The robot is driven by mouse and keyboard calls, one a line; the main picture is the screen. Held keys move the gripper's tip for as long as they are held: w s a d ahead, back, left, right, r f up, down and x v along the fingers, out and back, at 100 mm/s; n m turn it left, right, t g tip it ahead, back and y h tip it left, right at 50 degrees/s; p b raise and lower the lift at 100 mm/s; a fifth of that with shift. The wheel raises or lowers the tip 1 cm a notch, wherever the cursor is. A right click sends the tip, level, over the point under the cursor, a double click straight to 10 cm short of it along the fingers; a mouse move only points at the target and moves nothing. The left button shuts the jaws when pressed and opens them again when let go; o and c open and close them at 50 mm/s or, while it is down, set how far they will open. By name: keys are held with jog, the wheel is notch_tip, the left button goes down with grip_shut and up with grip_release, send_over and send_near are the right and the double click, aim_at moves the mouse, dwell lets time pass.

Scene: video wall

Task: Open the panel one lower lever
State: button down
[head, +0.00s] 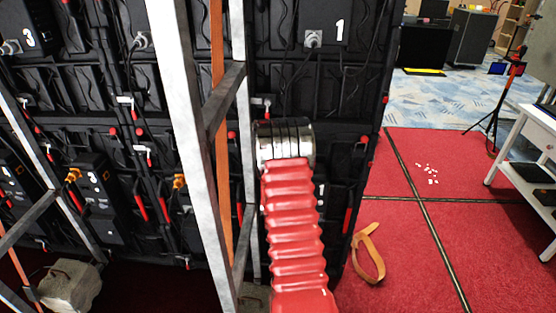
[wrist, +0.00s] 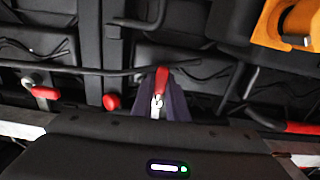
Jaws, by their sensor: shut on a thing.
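Panel one (head: 322,75), a black video-wall back with a white "1" on it, stands upright behind my red bellows-covered arm in the head view. In the wrist view a small red lever (wrist: 162,78) with a silver metal lower part sits in the middle. My gripper (wrist: 158,101) has its dark fingers on either side of this lever and is shut on it. In the head view my arm hides the gripper and the lever it holds.
A grey metal frame (head: 185,140) with an orange strap stands close left of my arm. Other red levers (wrist: 45,92) and a red knob (wrist: 111,101) are nearby. Open red carpet (head: 410,245) lies right, with an orange-brown strap loop (head: 368,255) and a white table (head: 535,125).

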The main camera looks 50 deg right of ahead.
jog(key=c, duration=2)
grip_release()
jog(key=shift+a+f, duration=0.2)
jog(key=shift+c, duration=0.2)
jog(key=o, duration=0.3)
jog(key=shift+d+r, duration=0.15)
jog(key=v, duration=1.4)
